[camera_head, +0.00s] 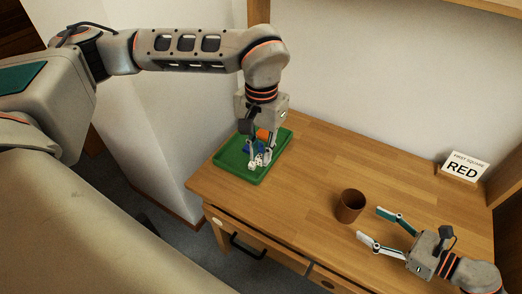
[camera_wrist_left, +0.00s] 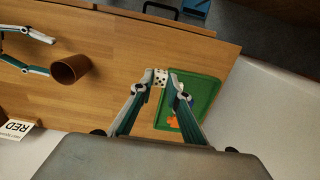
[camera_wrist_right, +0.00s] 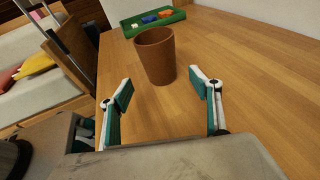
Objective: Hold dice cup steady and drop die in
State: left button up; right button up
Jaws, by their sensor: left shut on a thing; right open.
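The brown dice cup (camera_head: 350,206) stands upright on the wooden table. It also shows in the left wrist view (camera_wrist_left: 69,69) and the right wrist view (camera_wrist_right: 155,56). My left gripper (camera_head: 259,163) is shut on a white die with black pips (camera_wrist_left: 160,77), at the green tray. My right gripper (camera_head: 368,223) is open and empty, its fingers pointing at the cup from the right. In the right wrist view the open fingers (camera_wrist_right: 160,88) are on the near side of the cup, apart from it.
The green tray (camera_head: 236,171) holds a blue piece (camera_wrist_right: 149,19) and an orange piece (camera_head: 264,134). A sign reading "FIRST SQUARE RED" (camera_head: 465,167) stands at the back right. The table (camera_head: 300,185) between tray and cup is clear.

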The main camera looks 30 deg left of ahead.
aim_at(357, 216)
pick_arm(q)
jog(key=shift+f+b, duration=0.5)
jog(key=shift+f, duration=0.45)
pick_arm(e)
jog(key=x, duration=0.6)
jog(key=shift+w+a+f, duration=0.1)
jog(key=shift+a+f, duration=0.15)
pick_arm(q)
jog(key=shift+f, duration=0.2)
pick_arm(e)
jog(key=shift+w+a, duration=0.2)
jog(key=shift+a, duration=0.35)
jog(key=c, duration=0.9)
jog(key=shift+o, duration=0.2)
pick_arm(q)
jog(key=w+d+r, duration=0.2)
jog(key=w+d, duration=0.2)
jog(key=d, duration=0.7)
jog(key=w+d+r, duration=0.2)
jog(key=w+d, duration=0.3)
jog(key=d, duration=0.7)
notch_tip(357, 216, down, 6)
jog(key=shift+s+a+f, duration=0.15)
jog(key=shift+s+f, duration=0.05)
